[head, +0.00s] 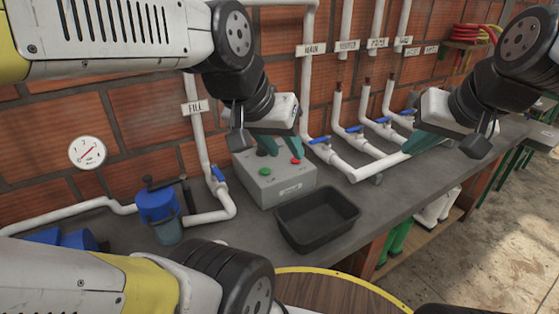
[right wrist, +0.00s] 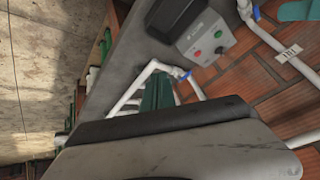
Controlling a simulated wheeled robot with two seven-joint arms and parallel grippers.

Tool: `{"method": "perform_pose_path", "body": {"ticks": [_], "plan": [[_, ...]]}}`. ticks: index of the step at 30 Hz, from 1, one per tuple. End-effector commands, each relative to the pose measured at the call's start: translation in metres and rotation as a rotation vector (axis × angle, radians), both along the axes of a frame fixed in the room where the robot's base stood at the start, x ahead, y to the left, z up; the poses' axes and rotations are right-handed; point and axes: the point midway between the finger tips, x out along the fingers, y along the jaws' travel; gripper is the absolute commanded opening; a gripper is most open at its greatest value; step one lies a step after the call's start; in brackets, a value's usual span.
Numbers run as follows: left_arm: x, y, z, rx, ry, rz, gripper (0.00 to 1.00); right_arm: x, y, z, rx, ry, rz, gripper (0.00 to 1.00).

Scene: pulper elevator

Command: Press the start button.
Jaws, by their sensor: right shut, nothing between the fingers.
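A grey control box (head: 275,190) stands on the bench against the brick wall. It has a green button (head: 265,171) on the left and a red button (head: 295,161) on the right; its front label is too small to read. My left gripper (head: 281,147) hangs just above and behind the buttons, its teal fingers apart and nothing seen between them. Contact with the box cannot be told. My right gripper (head: 427,140) is shut and empty over the pipes, well right of the box. In the right wrist view, the box (right wrist: 207,45) shows its green (right wrist: 197,53) and red (right wrist: 218,34) buttons uncovered.
A black tray (head: 318,218) stands right in front of the box. White pipes with blue valves (head: 320,141) run along the wall to the right. A FILL pipe (head: 197,140) and a blue filter housing (head: 158,208) stand to the left. A round wooden top (head: 335,293) is nearest me.

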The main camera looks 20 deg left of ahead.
Motion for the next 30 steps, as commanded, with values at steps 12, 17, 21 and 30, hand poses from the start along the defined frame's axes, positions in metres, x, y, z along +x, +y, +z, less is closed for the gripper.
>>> {"method": "perform_pose_path", "body": {"ticks": [12,17,21,30], "plan": [[0.0,0.0,0.0,0.0,0.0,0.0,0.36,0.136,0.192,-0.039,0.183,0.001,0.139,0.0],[0.0,0.0,0.0,0.0,0.0,0.0,0.36,0.163,0.27,-0.077,0.247,0.016,0.153,0.0],[0.0,0.0,0.0,0.0,0.0,0.0,0.36,0.174,0.322,-0.111,0.286,0.031,0.15,0.0],[0.0,0.0,0.0,0.0,0.0,0.0,0.36,0.179,0.363,-0.142,0.315,0.044,0.136,0.0]]}}
